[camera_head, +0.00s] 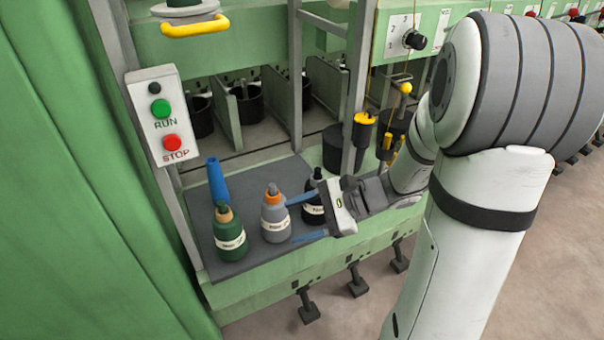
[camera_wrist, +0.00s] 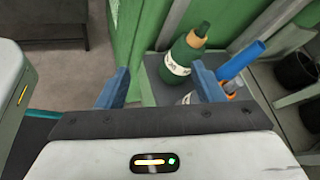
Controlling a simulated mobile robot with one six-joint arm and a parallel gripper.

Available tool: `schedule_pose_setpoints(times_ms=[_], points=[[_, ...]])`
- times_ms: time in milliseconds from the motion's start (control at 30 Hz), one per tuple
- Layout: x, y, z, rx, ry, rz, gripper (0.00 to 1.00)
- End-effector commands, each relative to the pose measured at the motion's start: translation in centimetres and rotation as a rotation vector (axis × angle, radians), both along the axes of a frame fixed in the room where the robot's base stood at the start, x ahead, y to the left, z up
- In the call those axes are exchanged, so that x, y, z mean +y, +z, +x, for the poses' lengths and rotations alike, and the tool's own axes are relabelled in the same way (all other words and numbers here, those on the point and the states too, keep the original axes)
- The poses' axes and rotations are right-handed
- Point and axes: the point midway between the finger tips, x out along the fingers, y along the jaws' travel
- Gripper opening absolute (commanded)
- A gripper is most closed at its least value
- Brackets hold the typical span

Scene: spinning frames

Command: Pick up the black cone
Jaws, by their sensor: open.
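The black cone (camera_head: 314,211) stands upright on the dark grey mat (camera_head: 243,263) in the head view, rightmost of three labelled bottle-shaped cones. My gripper is close to it and hides part of it. My gripper (camera_head: 291,221) is open, its two blue fingers pointing left toward the grey cone with the orange top (camera_head: 275,222). I cannot tell whether the black cone lies between the fingers. The wrist view shows the open gripper (camera_wrist: 160,68) empty between its fingertips, and I cannot make out the black cone there.
A green cone (camera_head: 230,240) stands at the left of the mat, and a blue tube (camera_head: 218,181) behind it. Both show in the wrist view, the green cone (camera_wrist: 184,56) and tube (camera_wrist: 242,60). A grey post (camera_head: 355,90) and a RUN/STOP box (camera_head: 156,115) stand nearby.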

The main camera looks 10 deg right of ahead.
Motion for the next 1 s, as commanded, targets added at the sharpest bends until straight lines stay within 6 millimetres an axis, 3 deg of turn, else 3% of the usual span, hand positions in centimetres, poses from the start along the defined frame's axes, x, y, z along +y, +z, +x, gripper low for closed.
schedule_pose_setpoints(times_ms=[33,200,333,467,567,1000], points=[[-1.0,-2.0,2.1,0.053,-0.117,0.101,0.61],[-6.0,-5.3,8.4,0.148,-0.485,0.396,0.61],[-9.6,-7.4,11.0,0.173,-0.674,0.525,0.61],[-11.6,-8.4,12.1,0.177,-0.766,0.585,0.61],[-11.7,-8.5,12.8,0.177,-0.789,0.600,0.61],[-8.4,-7.9,17.3,0.176,-0.787,0.599,0.61]])
